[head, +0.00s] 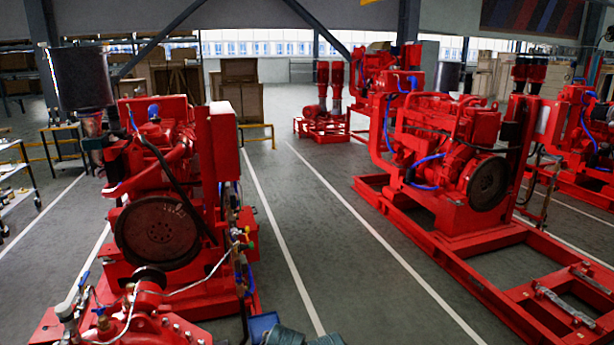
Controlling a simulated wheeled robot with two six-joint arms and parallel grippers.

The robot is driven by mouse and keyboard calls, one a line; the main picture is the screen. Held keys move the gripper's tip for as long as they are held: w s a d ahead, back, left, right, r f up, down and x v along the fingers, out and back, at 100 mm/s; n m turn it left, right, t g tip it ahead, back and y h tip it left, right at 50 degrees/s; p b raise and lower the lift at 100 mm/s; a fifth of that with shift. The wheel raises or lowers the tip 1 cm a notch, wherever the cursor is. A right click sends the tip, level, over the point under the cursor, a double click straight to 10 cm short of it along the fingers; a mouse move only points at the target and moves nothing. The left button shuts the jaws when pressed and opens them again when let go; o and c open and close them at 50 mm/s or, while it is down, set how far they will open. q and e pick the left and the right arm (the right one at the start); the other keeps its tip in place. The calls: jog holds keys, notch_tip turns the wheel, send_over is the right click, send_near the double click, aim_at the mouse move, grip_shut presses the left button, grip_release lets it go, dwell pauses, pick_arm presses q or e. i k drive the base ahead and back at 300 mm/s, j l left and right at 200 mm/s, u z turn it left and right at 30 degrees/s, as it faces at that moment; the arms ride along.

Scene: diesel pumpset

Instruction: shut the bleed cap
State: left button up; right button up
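The nearest red diesel pumpset (165,190) stands at the left, with a dark round flywheel (157,232) facing me. Its red pump casing (150,325) is at the bottom left, cut off by the lower edge. Small fittings with a blue top (100,312) and thin pale hoses sit on the casing. A yellow-and-green valve fitting (243,236) is on the set's right side. I cannot tell which small part is the bleed cap, or whether it is open. Neither of my grippers is in view.
A second red pumpset (445,150) stands on a long red base frame (455,270) at the right. A grey floor aisle (330,240) with white lines runs clear between the sets. Blue-grey objects (290,336) are cut off at the bottom. A bench (15,190) stands far left.

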aim_at(63, 310)
jog(key=u, duration=1.1)
